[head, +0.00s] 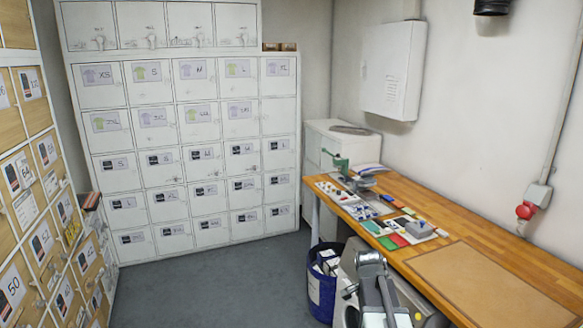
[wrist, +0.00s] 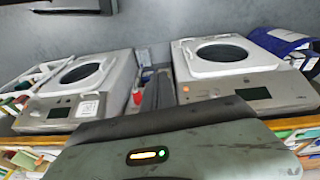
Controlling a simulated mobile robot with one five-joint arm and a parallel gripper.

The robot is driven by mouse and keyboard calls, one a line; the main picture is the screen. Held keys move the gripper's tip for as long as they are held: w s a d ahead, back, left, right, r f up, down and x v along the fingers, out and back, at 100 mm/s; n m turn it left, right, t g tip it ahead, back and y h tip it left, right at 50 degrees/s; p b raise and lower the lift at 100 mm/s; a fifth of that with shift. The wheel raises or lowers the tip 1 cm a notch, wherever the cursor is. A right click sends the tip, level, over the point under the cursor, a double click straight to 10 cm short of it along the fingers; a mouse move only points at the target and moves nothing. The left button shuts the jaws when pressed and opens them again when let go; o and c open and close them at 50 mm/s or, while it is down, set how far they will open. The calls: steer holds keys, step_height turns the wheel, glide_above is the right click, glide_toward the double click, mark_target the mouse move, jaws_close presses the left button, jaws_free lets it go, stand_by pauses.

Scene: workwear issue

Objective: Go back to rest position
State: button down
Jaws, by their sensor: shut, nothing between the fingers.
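The task names no object. Part of my arm (head: 372,285), grey and metallic, rises at the bottom edge of the head view, in front of the wooden workbench (head: 480,232).
A blue bin (head: 321,290) of white items stands by the bench. White lockers (head: 190,135) line the back, wooden lockers (head: 35,190) the left. Grey floor (head: 215,290) between is clear. The wrist view shows two white-topped machines (wrist: 85,75) (wrist: 222,58).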

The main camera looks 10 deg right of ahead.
steer(key=s+a+f+n+y+b, duration=0.1)
steer(key=s+a+n, duration=0.1)
steer(key=a+n, duration=0.5)
steer(key=s+a+f+n+y, duration=0.1)
steer(key=s+a+f+n, duration=0.1)
steer(key=a+n, duration=0.5)
steer(key=s+a, duration=0.1)
steer(key=a, duration=0.4)
steer(key=shift+s+a+n+b, duration=0.2)
steer(key=shift+a+n+b, duration=0.1)
steer(key=shift+b, duration=0.05)
